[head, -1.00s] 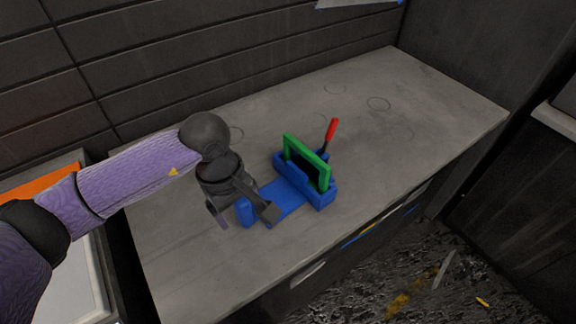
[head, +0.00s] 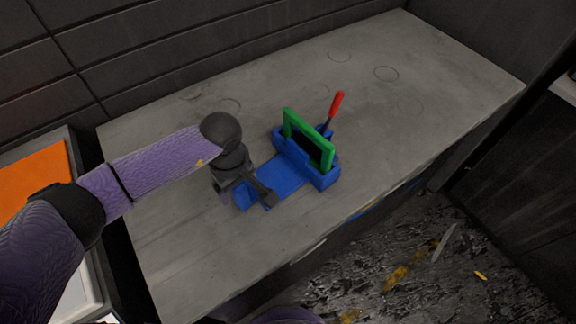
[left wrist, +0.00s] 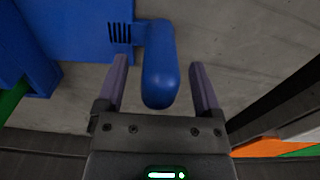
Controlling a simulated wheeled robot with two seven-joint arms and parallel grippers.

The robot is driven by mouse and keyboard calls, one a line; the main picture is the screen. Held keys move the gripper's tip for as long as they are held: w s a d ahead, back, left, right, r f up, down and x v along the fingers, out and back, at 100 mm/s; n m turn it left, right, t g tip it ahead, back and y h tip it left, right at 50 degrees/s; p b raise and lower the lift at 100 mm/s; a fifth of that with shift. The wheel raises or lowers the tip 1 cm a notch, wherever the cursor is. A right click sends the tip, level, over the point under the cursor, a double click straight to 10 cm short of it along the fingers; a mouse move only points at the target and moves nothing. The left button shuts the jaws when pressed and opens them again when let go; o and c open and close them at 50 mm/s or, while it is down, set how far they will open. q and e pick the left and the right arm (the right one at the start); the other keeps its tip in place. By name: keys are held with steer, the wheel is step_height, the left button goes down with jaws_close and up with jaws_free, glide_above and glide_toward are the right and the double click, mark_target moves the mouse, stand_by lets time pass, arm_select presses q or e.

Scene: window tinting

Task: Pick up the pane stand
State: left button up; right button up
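The pane stand (head: 281,175) is blue and sits on the grey worktop. It holds a green-framed pane (head: 308,138) and a red-handled tool (head: 336,104) stands at its back. My left gripper (head: 246,197) is at the stand's near left end. In the left wrist view, my left gripper (left wrist: 160,72) is open, with its two fingers on either side of the stand's rounded blue handle (left wrist: 159,65). Gaps show between the handle and both fingers. My right gripper is not in view.
The worktop (head: 400,70) is clear behind and to the right of the stand. A dark panelled wall (head: 150,45) runs along the back. An orange sheet (head: 35,180) lies at the left. The floor (head: 400,265) at lower right has debris on it.

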arm_select(q)
jaws_close()
steer(key=shift+w, duration=0.1)
stand_by(1.2)
